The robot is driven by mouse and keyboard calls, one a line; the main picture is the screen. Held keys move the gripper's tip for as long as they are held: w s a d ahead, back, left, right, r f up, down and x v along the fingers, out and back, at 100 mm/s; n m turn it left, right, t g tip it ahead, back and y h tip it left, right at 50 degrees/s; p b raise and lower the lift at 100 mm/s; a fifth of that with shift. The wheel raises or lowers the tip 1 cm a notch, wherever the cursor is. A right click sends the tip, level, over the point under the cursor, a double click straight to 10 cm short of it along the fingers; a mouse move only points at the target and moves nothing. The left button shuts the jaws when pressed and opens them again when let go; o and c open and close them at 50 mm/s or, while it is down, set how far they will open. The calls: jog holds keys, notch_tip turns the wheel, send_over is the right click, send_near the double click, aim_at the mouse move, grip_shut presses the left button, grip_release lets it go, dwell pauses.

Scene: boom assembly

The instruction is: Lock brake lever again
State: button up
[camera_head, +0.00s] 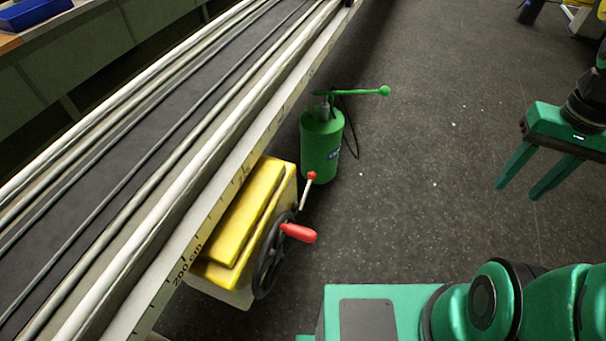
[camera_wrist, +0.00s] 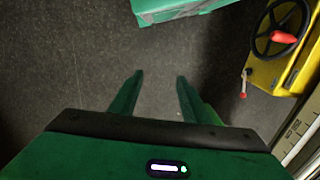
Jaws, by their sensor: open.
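The brake lever, a thin metal rod with a red ball end (camera_head: 311,176), sticks up and outward beside the black handwheel (camera_head: 270,262) on the yellow box. It also shows in the wrist view at the right, with the red-tipped lever (camera_wrist: 243,94) below the handwheel (camera_wrist: 283,28). The handwheel has a red handle (camera_head: 299,233). My gripper (camera_head: 518,190) is open and empty over the floor, well to the right of the lever. In the wrist view its two fingers (camera_wrist: 160,76) point at bare floor, apart from the lever.
A green canister (camera_head: 321,150) with a long green pump handle stands just behind the lever. The yellow box (camera_head: 240,222) sits against a long rail bench (camera_head: 190,258) with a centimetre scale. Dark floor (camera_head: 440,170) between my gripper and the lever is clear.

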jog(key=w+a+f+n+y, duration=0.25)
jog(key=w+f+n, duration=0.35)
jog(key=w, duration=0.6)
jog(key=n+g+y, duration=0.2)
jog(key=n+y, duration=0.4)
jog(key=y, duration=0.1)
send_near(306, 191)
jog(key=d+r, duration=0.4)
jog(key=d, duration=0.8)
jog(key=w+a+f+t+y, duration=0.3)
jog(key=a+f+t+y, duration=0.2)
jog(key=a+f+y, duration=0.5)
jog(key=w+a+r+h, duration=0.1)
jog(key=a+h, duration=0.1)
jog(key=a, duration=0.9)
jog(key=shift+a, duration=0.2)
jog(key=shift+w+r, duration=0.1)
jog(key=shift+r, duration=0.05)
jog(key=shift+c, duration=0.6)
grip_shut()
jog(key=shift+d, duration=0.1)
